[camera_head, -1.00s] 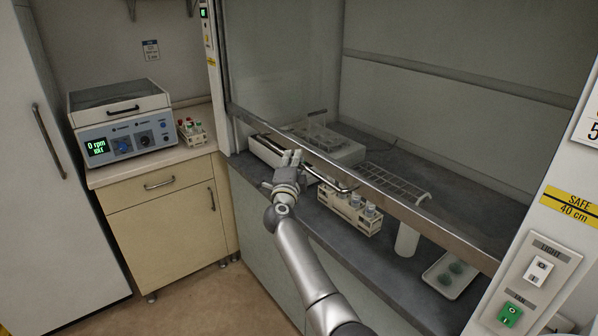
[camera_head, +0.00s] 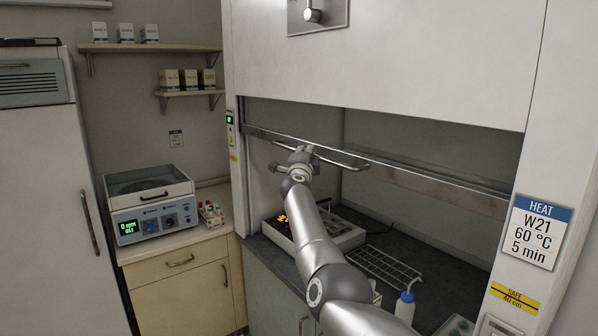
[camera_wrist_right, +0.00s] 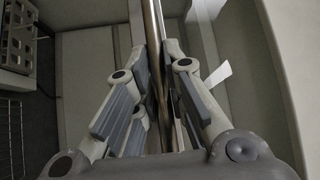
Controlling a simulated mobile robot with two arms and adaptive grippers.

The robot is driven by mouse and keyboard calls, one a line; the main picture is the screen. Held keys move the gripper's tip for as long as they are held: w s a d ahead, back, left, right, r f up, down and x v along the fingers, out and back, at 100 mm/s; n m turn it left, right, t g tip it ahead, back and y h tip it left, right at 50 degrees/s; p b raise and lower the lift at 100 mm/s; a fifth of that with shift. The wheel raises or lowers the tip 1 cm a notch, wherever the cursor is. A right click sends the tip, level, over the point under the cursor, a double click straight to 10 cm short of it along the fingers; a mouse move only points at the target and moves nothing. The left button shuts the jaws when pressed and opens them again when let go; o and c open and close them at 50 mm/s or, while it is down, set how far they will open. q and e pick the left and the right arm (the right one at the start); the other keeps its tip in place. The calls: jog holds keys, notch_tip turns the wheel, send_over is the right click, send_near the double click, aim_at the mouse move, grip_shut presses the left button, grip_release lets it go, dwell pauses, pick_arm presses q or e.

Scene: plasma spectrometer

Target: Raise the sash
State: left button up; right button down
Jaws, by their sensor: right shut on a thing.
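The fume hood's sash has a metal bottom rail (camera_head: 430,184) that runs across the opening, above the yellow SAFE 40 cm label (camera_head: 515,298). A bar handle (camera_head: 345,159) sticks out from the rail. My right gripper (camera_head: 301,156) is shut on the handle near its left end. In the right wrist view, the fingers of my right gripper (camera_wrist_right: 160,100) stand on both sides of the handle (camera_wrist_right: 152,30), and the fingertips are partly hidden. My left gripper is not in view.
A centrifuge (camera_head: 150,205) and a small tube rack (camera_head: 211,213) stand on the left counter. A HEAT card (camera_head: 535,232) is on the right post.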

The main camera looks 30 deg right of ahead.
notch_tip(320, 180, up, 5)
jog(key=shift+f+p, duration=0.2)
jog(key=shift+p, duration=0.35)
jog(key=shift+r, duration=0.4)
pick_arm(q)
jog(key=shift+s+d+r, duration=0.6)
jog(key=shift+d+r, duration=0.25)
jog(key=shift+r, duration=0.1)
pick_arm(e)
jog(key=c, duration=1.5)
grip_release()
jog(key=shift+f, duration=0.1)
